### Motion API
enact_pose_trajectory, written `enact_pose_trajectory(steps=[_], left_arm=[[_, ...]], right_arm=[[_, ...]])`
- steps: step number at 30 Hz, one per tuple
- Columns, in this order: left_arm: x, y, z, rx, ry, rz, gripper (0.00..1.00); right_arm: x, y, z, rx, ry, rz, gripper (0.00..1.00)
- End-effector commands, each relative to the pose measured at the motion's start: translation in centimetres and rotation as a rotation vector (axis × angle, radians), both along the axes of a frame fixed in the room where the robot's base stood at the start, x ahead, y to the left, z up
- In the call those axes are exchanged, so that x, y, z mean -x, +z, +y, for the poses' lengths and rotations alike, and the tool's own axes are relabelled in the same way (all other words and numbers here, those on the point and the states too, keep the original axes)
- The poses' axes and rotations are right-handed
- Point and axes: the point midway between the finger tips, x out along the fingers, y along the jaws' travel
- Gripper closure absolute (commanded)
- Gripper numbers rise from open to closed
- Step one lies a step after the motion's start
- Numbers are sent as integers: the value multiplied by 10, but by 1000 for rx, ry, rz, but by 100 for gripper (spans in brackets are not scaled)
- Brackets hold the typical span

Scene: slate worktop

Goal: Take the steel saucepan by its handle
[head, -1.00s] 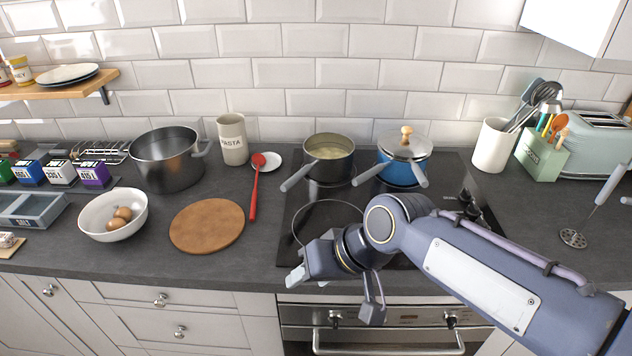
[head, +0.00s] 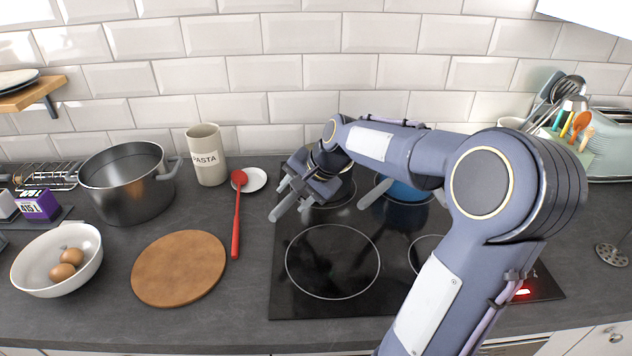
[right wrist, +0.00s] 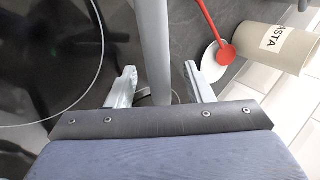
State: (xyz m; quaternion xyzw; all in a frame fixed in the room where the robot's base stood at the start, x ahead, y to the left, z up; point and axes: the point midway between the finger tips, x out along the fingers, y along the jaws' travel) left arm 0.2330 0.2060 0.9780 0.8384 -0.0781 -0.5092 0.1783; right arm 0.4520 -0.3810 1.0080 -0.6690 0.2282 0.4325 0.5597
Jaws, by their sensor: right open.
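The steel saucepan stands on the back-left ring of the hob. In the head view my right gripper and forearm hide most of it, and its grey handle (head: 281,208) points toward the front left. My right gripper (head: 296,194) is open at this handle. In the right wrist view the handle (right wrist: 154,45) runs down between the two spread fingers (right wrist: 161,86), with a gap on each side. My left gripper is not in view.
A blue pan (head: 405,191) stands right of the saucepan, partly behind my right arm. A red spoon (head: 237,215) rests on a white dish (head: 256,180) to the left, near the pasta jar (head: 207,155). The front-left hob ring (head: 333,262) is clear.

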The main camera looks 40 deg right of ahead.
Motion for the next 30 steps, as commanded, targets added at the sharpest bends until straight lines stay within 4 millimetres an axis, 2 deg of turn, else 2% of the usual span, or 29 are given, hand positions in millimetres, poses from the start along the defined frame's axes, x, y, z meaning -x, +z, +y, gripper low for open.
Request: enact_pose_trajectory(steps=[4,12,23,30], left_arm=[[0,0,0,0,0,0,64],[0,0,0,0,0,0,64],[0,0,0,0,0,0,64],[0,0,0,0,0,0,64]], right_arm=[[-9,-15,3,0,1,2,53],[-11,-17,3,1,0,0,53],[-11,-17,3,1,0,0,99],[-10,-17,3,1,0,0,100]])
